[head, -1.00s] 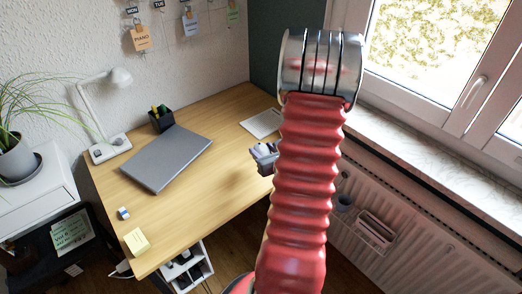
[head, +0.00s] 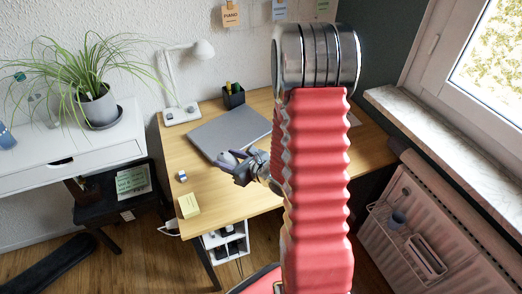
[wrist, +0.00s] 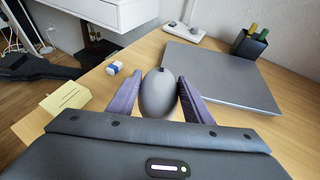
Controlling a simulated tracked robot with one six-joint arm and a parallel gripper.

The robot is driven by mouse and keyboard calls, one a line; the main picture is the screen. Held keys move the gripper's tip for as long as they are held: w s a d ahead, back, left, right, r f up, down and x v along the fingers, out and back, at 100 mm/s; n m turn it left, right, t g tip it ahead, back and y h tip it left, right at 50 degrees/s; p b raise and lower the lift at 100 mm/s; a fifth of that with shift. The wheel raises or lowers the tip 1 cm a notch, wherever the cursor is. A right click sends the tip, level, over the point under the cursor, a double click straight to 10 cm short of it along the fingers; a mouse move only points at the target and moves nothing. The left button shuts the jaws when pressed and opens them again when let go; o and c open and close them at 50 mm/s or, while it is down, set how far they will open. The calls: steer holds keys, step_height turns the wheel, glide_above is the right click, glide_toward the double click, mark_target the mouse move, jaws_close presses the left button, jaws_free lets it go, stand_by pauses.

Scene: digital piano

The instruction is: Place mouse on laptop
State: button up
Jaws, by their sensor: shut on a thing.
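The closed grey laptop (head: 232,132) lies flat on the wooden desk, left of my arm in the head view. It also shows at the upper right of the wrist view (wrist: 225,75). My gripper (head: 232,158) is in front of the laptop's near edge in the head view. In the wrist view my gripper (wrist: 160,95) has its two purple-grey fingers on either side of a grey mouse (wrist: 158,92) and is shut on it. The mouse appears held above the desk, left of the laptop in the wrist view. Its underside is hidden.
A desk lamp (head: 182,112) and a black pen holder (head: 233,96) stand behind the laptop. Yellow sticky notes (head: 189,205) and a small blue-and-white eraser (head: 181,176) lie on the desk (head: 205,183) at the left. A plant (head: 95,100) stands on a white cabinet.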

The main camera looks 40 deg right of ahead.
steer(key=a+n+g+y, duration=0.1)
steer(key=a+n+y, duration=0.2)
steer(key=a, duration=0.9)
steer(key=shift+w+a+f+y, duration=0.25)
steer(key=shift+a+y, duration=0.05)
steer(key=shift+a, duration=0.1)
steer(key=shift+s, duration=0.1)
